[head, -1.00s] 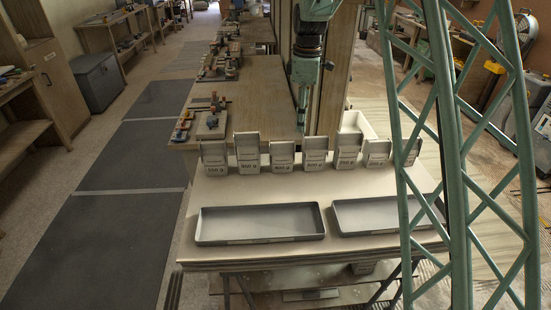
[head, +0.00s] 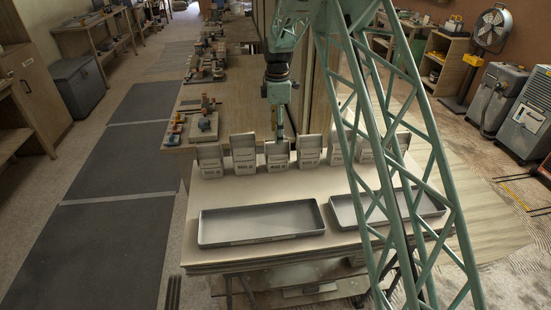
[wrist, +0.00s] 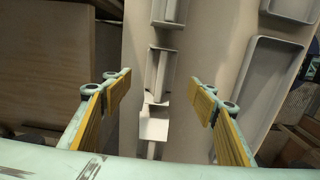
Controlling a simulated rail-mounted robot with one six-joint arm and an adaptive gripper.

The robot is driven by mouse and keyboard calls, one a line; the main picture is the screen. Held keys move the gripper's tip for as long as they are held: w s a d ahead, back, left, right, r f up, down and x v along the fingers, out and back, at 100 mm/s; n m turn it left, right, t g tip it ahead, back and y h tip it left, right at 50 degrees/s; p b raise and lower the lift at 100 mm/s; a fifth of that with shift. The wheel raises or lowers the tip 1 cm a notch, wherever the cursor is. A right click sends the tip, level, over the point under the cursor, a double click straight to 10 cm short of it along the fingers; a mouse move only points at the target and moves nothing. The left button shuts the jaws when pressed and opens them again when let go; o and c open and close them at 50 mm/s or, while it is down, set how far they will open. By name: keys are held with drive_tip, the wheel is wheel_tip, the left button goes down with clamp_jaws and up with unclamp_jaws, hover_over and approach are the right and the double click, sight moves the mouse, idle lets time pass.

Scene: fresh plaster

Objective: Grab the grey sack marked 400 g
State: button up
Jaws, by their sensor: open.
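A row of pale grey upright sacks or boxes with raised back panels stands along the back of the table. The left one (head: 210,160), the second (head: 243,157) and the third (head: 277,157) show small labels too blurred to read, so I cannot tell which is the 400 g sack. My gripper (head: 279,132) points down over the third from the left, partly covering its back panel. In the wrist view my gripper (wrist: 161,92) is open and empty, with grey items below it, one (wrist: 161,72) between the fingers.
Two shallow grey trays, left (head: 262,239) and right (head: 350,222), lie at the table's front. Bare table (head: 290,188) separates them from the row. My green lattice structure hides the right part of the row. A wooden bench (head: 235,105) with small objects stands behind.

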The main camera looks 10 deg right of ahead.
sight(277, 148)
drive_tip(key=shift+f, duration=0.1)
drive_tip(key=shift+f+b, duration=0.45)
drive_tip(key=shift+f, duration=3.8)
drive_tip(key=shift+f+b, duration=0.45)
drive_tip(key=shift+f, duration=2.15)
drive_tip(key=shift+c, duration=0.3)
drive_tip(key=c, duration=1.2)
drive_tip(key=shift+o, duration=0.2)
drive_tip(key=shift+r, duration=0.15)
drive_tip(key=shift+r+p, duration=0.3)
drive_tip(key=shift+r, duration=1.35)
drive_tip(key=s+d, duration=0.2)
drive_tip(key=s, duration=0.5)
drive_tip(key=s+d+r, duration=0.1)
drive_tip(key=s+d, duration=0.2)
drive_tip(key=s, duration=0.5)
drive_tip(key=shift+r+p, duration=0.25)
drive_tip(key=shift+p, duration=0.2)
